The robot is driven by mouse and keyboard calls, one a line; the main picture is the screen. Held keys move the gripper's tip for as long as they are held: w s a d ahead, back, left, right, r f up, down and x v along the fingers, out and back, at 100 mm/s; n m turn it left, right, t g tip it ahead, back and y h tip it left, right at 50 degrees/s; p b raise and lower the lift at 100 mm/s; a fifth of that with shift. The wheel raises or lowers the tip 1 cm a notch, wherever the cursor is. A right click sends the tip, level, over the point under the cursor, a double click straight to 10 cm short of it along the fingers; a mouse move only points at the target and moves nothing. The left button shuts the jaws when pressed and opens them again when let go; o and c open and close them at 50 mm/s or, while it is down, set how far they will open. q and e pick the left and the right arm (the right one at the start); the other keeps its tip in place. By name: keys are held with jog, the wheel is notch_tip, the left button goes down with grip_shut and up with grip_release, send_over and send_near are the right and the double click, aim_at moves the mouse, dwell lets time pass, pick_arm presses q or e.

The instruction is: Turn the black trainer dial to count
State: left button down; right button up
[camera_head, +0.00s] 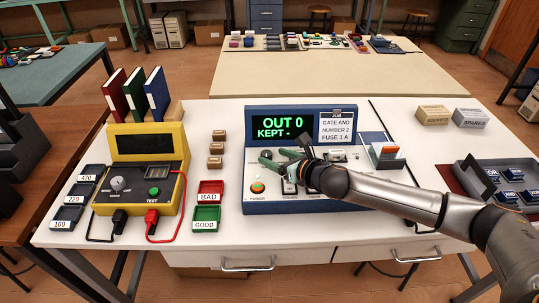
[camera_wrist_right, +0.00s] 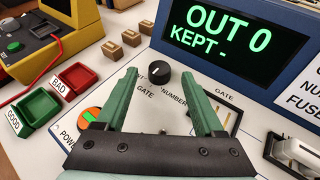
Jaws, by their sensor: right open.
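The black trainer dial (camera_wrist_right: 160,85) is a round knob with a light pointer mark on the blue-framed trainer's (camera_head: 250,182) white panel. In the right wrist view, labels beside it read GATE and NUMBER, and another is partly hidden. The trainer's display (camera_head: 280,127) reads OUT 0 and KEPT -. My right gripper (camera_head: 273,160) is over the panel with its green fingers apart. In the wrist view the open fingers (camera_wrist_right: 161,80) flank the dial on the picture, and I see no contact. In the head view the dial is hard to make out by the fingers. My left gripper is not in view.
A yellow tester (camera_head: 140,142) with leads stands at left. A red BAD tray (camera_head: 210,193) and a green GOOD tray (camera_head: 205,219) lie between it and the trainer. A grey tray (camera_head: 500,205) with blue parts is at right, near my right arm.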

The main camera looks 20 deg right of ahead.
aim_at(267, 154)
jog(key=shift+x, duration=1.6)
jog(key=shift+c, duration=0.2)
grip_shut()
